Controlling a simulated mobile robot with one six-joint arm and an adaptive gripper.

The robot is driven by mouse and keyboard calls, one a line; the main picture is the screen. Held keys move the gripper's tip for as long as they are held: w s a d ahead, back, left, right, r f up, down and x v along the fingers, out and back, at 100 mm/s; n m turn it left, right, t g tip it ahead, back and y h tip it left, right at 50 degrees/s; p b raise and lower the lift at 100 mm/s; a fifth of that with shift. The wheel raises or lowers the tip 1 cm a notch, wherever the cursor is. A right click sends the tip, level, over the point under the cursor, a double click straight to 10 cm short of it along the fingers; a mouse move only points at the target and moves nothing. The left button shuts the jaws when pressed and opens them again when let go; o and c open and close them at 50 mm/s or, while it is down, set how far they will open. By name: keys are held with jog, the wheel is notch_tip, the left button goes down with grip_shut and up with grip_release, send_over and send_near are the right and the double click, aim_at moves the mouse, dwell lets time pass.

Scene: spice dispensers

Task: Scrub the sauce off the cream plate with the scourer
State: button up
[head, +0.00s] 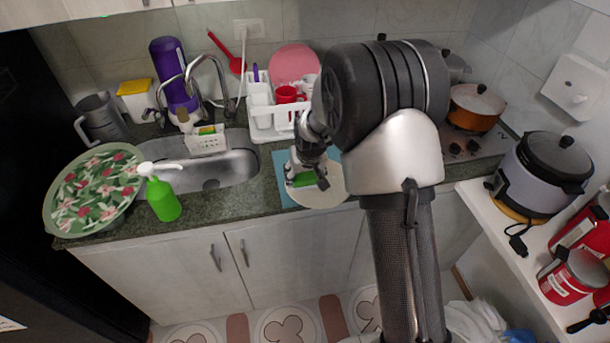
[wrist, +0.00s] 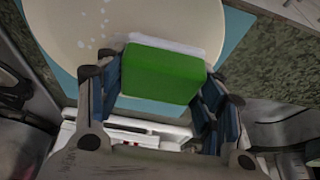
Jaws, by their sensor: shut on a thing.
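The cream plate (head: 328,194) lies on the counter on a blue mat (head: 281,163), partly hidden by my arm in the head view. In the wrist view the plate (wrist: 150,18) fills the top, with small whitish spots on its left side; no clear sauce patch shows. My gripper (head: 307,181) is over the plate, shut on the scourer (head: 304,180). In the wrist view the scourer (wrist: 160,72) is a green block with a white layer, held between the two fingers. Whether it touches the plate I cannot tell.
A white dish rack (head: 262,128) with a red mug (head: 288,95) stands behind the plate. The sink (head: 225,165) is to the left, with a green soap bottle (head: 162,199) and a floral tray (head: 95,190) beyond. The stove with an orange pot (head: 474,107) is to the right.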

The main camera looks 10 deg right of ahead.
jog(key=r, duration=0.1)
jog(key=r+p, duration=0.1)
jog(key=r, duration=0.1)
jog(key=shift+d+r+p, duration=0.25)
jog(key=shift+r+p, duration=0.05)
jog(key=shift+r, duration=0.05)
jog(key=shift+a+r+p, duration=0.15)
jog(key=shift+r+p, duration=0.3)
jog(key=shift+r, duration=0.2)
jog(key=shift+r+p, duration=0.9)
jog(key=shift+r, duration=0.6)
